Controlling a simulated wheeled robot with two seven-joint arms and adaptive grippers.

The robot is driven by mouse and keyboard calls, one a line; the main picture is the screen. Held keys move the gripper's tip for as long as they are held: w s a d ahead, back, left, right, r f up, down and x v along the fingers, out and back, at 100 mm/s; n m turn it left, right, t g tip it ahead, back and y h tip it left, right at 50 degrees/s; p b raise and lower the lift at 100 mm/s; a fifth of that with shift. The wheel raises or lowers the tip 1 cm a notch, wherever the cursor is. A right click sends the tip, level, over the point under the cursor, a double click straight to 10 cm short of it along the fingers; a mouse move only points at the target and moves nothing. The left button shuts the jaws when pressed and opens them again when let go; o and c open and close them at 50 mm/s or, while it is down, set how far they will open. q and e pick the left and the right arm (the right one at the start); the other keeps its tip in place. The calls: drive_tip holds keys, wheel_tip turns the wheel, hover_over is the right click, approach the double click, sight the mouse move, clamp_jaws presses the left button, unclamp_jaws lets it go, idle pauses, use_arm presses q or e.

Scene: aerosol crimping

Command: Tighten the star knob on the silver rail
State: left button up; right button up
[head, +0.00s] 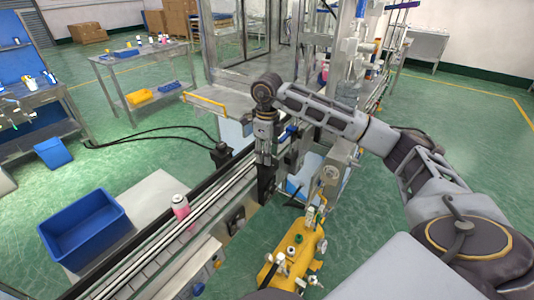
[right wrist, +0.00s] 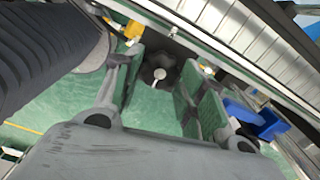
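The star knob (right wrist: 160,70) is dark with lobes and a pale centre. It shows in the right wrist view, beneath the silver rail (right wrist: 222,62), and I cannot make it out in the head view. My right gripper (right wrist: 158,95) is open, with its two fingers apart on either side of the knob's position in the picture. I cannot tell whether either finger touches it. In the head view my right gripper (head: 264,159) points down beside the silver rail (head: 185,229) of the conveyor. My left gripper is not in view.
A blue bin (head: 86,229) sits on a pale surface to the left. A yellow tank with fittings (head: 298,254) stands on the floor at front right. Machine parts crowd the area right of my gripper.

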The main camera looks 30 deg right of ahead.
drive_tip(key=shift+o, duration=1.2)
wheel_tip(320, 180, up, 12)
drive_tip(key=shift+f, duration=0.1)
idle(2.7)
